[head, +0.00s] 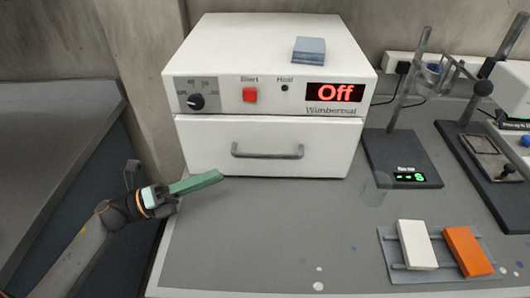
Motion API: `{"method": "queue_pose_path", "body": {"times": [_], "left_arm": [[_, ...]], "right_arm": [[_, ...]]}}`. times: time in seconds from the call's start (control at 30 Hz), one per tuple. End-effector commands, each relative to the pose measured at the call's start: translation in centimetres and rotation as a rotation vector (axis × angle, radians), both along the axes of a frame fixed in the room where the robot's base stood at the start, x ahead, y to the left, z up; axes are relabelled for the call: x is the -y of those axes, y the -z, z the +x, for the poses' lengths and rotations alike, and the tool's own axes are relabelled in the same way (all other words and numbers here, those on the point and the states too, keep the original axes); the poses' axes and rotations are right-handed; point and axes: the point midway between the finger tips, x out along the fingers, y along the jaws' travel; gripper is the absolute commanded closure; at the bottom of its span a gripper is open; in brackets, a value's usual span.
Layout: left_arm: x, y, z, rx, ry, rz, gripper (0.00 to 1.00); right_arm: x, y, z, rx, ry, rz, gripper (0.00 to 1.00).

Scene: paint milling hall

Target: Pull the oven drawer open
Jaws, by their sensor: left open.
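The white oven (270,50) stands at the back middle of the grey bench, its red display reading "Off". Its drawer (310,134) is the lower front panel and looks closed, flush below the control panel. A grey bar handle (267,155) runs across the drawer's middle. My left gripper (218,177) comes in from the left, with green fingers pointing right. It is open and empty, in front of the drawer's lower left, left of and below the handle, not touching it. The fingers overlap in this view, so their gap is hard to see. My right gripper is out of view.
Blue-grey plates (309,50) lie on the oven's top. A dark stand with a green display (388,157) is right of the oven, with a faint clear glass near it. A rack (438,249) holds a white and an orange block. The front middle bench is clear.

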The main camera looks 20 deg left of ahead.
Motion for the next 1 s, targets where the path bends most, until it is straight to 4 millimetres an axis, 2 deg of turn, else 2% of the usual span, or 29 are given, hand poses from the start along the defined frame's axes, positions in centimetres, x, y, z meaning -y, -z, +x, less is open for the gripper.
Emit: {"method": "queue_pose_path", "body": {"times": [0.2,0.5,0.7,1.0], "left_arm": [[3.4,-1.4,2.5,0.004,0.001,-0.005,0.55],[7.7,-2.4,5.5,0.001,-0.001,-0.005,0.55],[8.8,-2.5,6.4,0.0,-0.001,-0.002,0.55],[9.0,-2.4,6.4,-0.001,-0.001,-0.003,0.56]], "right_arm": [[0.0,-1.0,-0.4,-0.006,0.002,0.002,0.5],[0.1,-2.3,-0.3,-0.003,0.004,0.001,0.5],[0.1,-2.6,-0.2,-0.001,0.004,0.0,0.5],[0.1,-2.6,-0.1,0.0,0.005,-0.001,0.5]]}}
